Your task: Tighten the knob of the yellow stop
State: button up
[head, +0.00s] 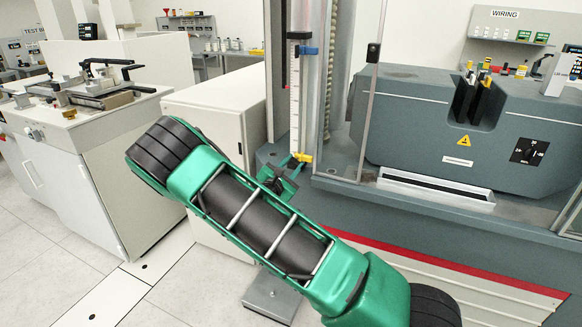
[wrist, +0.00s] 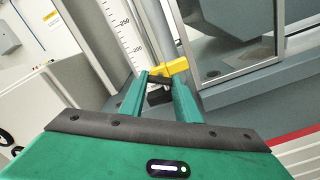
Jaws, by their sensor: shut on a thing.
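The yellow stop (head: 303,157) sits low on the scale rod in the head view, and it also shows in the wrist view (wrist: 176,67). Its black knob (wrist: 159,80) lies between my fingertips in the wrist view. My gripper (head: 282,174) reaches up to the stop from my green arm; in the wrist view my gripper (wrist: 159,88) is shut on the knob. In the head view the fingers largely hide the knob. I cannot tell how tight the knob is.
A blue stop (head: 306,50) is higher on the white scale (head: 295,95). A clear guard door (head: 368,100) stands right of the rod. A grey machine housing (head: 420,130) is further right. A white cabinet (head: 222,115) stands to the left.

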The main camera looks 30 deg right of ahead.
jog(key=m, duration=0.6)
jog(key=shift+w+a, duration=0.1)
jog(key=m, duration=0.5)
jog(key=shift+m, duration=0.5)
jog(key=o, duration=1)
jog(key=shift+o, duration=0.2)
jog(key=v, duration=1)
jog(key=shift+s+a, duration=0.2)
jog(key=shift+s, duration=0.05)
